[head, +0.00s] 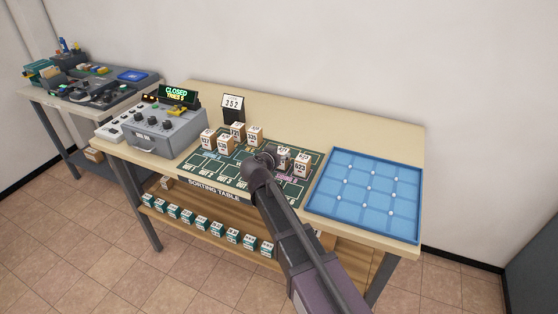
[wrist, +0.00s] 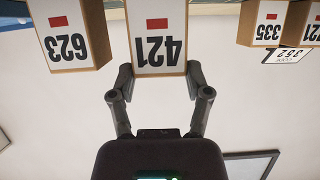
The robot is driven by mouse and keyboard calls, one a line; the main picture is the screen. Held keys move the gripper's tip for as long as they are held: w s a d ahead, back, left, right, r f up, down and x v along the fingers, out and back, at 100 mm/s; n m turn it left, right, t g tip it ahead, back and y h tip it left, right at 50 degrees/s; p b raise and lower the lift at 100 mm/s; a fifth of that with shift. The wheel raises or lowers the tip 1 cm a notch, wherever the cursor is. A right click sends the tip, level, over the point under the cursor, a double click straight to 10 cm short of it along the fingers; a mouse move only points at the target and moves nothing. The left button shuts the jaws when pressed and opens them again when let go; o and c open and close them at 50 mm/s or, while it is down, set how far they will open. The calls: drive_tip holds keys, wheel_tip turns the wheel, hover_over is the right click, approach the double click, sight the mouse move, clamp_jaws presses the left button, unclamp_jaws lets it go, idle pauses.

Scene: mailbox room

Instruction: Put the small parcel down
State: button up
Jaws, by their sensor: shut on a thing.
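The small parcel, a box marked 421 (wrist: 160,35) with a red label, sits between the fingers of my gripper (wrist: 160,80) in the upside-down wrist view. The fingers are shut on its sides. In the head view my arm reaches over the green sorting mat (head: 232,175), and the parcel (head: 283,158) shows just right of the wrist, partly hidden. Parcel 623 (head: 301,166) stands close beside it on the right, and it also shows in the wrist view (wrist: 68,38). I cannot tell whether parcel 421 touches the mat.
Several other parcels (head: 224,145) stand on the mat's left and back. A blue divided tray (head: 368,190) lies at the right. A grey console (head: 168,130) with a "CLOSED" display is at the left, and a 352 sign (head: 233,104) stands behind. The mat's front left looks clear.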

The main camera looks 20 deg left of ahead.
drive_tip(key=shift+f, duration=0.45)
drive_tip(key=o, duration=1.2)
drive_tip(key=shift+r, duration=0.25)
drive_tip(key=shift+s+r, duration=0.1)
drive_tip(key=shift+s, duration=0.15)
drive_tip(key=shift+p+v, duration=2.25)
drive_tip(key=shift+v, duration=3.55)
